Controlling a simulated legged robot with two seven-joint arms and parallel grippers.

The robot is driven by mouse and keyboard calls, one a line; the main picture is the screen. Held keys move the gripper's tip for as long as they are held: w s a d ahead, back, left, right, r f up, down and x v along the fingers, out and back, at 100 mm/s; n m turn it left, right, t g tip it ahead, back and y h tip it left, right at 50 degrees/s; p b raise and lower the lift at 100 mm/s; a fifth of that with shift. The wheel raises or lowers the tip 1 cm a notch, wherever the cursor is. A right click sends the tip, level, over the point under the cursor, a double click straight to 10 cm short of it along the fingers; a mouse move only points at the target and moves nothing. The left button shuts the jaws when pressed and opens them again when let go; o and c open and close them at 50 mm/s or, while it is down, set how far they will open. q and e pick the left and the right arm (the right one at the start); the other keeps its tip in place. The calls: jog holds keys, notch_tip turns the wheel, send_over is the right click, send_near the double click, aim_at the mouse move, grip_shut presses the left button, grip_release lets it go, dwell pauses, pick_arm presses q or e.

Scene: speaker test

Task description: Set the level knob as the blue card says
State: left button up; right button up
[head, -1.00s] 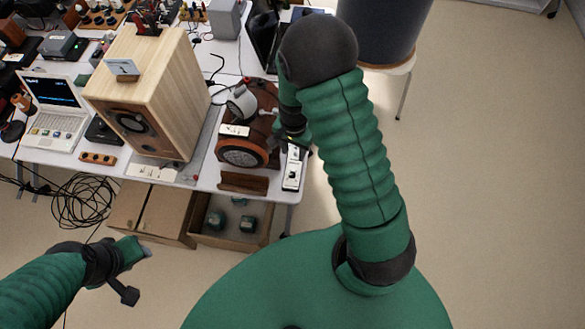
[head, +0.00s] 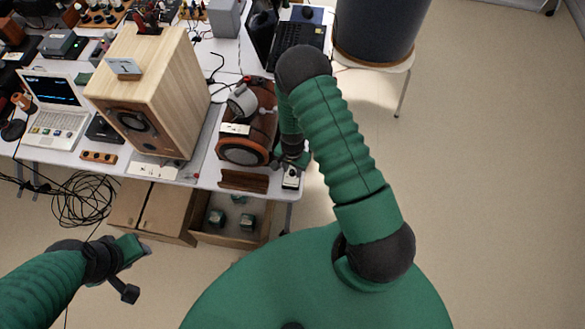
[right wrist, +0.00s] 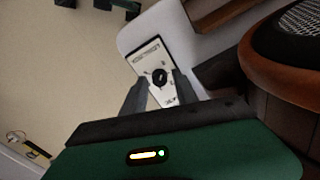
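A small blue card (head: 124,67) stands on top of the wooden speaker (head: 180,85); its marking is too small to read surely now. A white panel box (head: 291,181) lies at the table's front right corner. In the right wrist view the panel (right wrist: 146,58) shows a round black knob (right wrist: 161,76) with printed marks around it. My right gripper (right wrist: 161,80) is open, with its fingertips on either side of the knob; contact is not clear. In the head view the right gripper (head: 293,161) hides part of the box. My left gripper (head: 138,270) hangs away from the table, lower left.
A round orange-rimmed brown speaker (head: 243,150) stands close left of the right gripper. A brown wooden block (head: 243,181) lies at the front edge. A laptop (head: 55,108) is at left. An open carton (head: 232,218) sits below the table. Floor at right is clear.

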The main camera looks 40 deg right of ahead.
jog(key=shift+a, duration=0.15)
grip_shut()
jog(key=shift+m, duration=0.3)
jog(key=m, duration=0.4)
jog(key=shift+w+b, duration=0.1)
jog(key=shift+b, duration=0.2)
jog(key=m, duration=0.6)
jog(key=shift+r, duration=0.1)
jog(key=shift+o, duration=1.2)
grip_release()
